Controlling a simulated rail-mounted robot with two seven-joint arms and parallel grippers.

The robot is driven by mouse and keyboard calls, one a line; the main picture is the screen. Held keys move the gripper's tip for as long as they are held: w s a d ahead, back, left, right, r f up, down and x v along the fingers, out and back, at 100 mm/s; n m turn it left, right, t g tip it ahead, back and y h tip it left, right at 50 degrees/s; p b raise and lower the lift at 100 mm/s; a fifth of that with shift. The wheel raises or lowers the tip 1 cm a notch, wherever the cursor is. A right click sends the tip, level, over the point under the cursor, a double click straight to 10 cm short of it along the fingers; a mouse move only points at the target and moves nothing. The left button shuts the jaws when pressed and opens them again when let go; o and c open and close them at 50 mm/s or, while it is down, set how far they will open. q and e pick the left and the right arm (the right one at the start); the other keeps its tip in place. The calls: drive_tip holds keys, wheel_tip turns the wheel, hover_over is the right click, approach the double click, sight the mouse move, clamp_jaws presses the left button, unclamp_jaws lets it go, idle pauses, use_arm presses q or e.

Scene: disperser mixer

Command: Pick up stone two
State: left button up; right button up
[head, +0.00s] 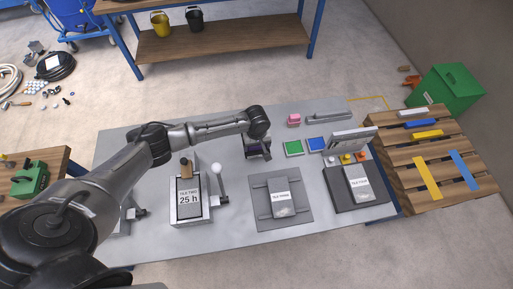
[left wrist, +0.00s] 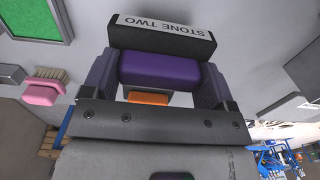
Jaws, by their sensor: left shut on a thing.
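Stone two (left wrist: 165,38) is a dark block with a white label reading "STONE TWO", seen upside down in the left wrist view, with a purple part (left wrist: 160,68) below it. My left gripper (left wrist: 158,78) is shut on it, one finger on each side of the purple part. In the head view my left gripper (head: 258,152) is over the middle of the grey table, left of a green square. The stone is small and mostly hidden there. I cannot tell whether it touches the table. My right gripper is not in view.
On the table (head: 240,222), a device labelled "TILE TWO" (head: 189,199) with a white-knobbed lever stands at front left. Two more labelled tiles lie to its right.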

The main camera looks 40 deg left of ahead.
use_arm(q)
drive_tip(key=w+d+r, duration=0.1)
drive_tip(key=d+r, duration=0.5)
drive_tip(key=d, duration=0.5)
drive_tip(key=shift+w+d+r, duration=0.2)
drive_tip(key=shift+w+r, duration=0.2)
